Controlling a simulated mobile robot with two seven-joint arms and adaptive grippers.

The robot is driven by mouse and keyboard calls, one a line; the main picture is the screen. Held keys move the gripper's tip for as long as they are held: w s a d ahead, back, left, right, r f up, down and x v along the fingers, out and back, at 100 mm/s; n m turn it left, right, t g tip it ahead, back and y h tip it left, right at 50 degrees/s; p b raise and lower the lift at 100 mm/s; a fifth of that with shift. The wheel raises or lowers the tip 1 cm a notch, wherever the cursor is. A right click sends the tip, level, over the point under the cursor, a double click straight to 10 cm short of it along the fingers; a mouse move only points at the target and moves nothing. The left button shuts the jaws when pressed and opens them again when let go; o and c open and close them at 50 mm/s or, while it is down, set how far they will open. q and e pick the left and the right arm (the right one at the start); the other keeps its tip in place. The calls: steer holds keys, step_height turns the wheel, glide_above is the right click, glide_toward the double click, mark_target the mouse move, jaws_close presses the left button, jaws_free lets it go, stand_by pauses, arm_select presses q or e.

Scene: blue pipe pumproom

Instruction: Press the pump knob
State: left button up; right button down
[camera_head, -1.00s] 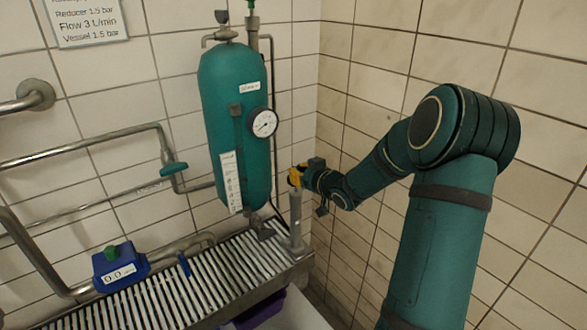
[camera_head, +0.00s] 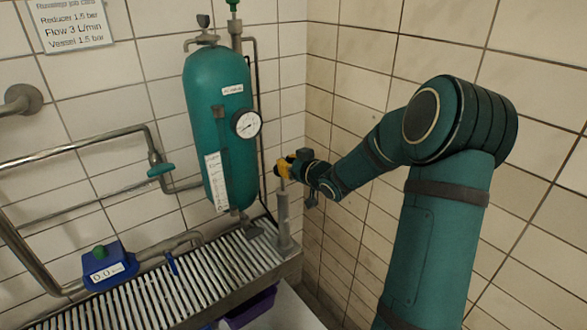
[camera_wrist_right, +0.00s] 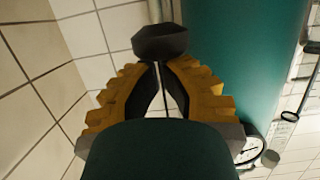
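The pump is an upright grey cylinder (camera_head: 283,215) at the right end of the slatted grate, with a thin rod at its top. In the right wrist view a dark knob (camera_wrist_right: 160,42) sits right at my fingertips, with a grey shaft beyond it. My right gripper (camera_head: 283,169) is at the top of the pump. In the wrist view the yellow fingers of my right gripper (camera_wrist_right: 161,64) converge to a point, and the knob partly hides their tips. I see no clear grasp on the knob. My left gripper is not in view.
A green pressure tank (camera_head: 215,120) with a round gauge (camera_head: 247,124) stands close left of the pump. A blue meter box (camera_head: 109,266) sits by the grate (camera_head: 165,295). Pipes run along the left wall. The tiled right wall (camera_head: 345,90) is close behind my right arm.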

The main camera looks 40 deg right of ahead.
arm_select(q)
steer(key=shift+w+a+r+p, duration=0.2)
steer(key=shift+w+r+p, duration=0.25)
arm_select(e)
steer(key=v, duration=0.8)
steer(key=shift+s, duration=0.35)
stand_by(0.6)
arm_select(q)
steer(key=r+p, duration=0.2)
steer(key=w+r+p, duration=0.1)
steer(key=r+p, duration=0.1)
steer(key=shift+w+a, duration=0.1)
arm_select(e)
steer(key=r, duration=0.6)
steer(key=shift+s+d, duration=0.1)
steer(key=shift+s, duration=0.2)
steer(key=shift+w+f, duration=0.1)
steer(key=shift+w, duration=0.1)
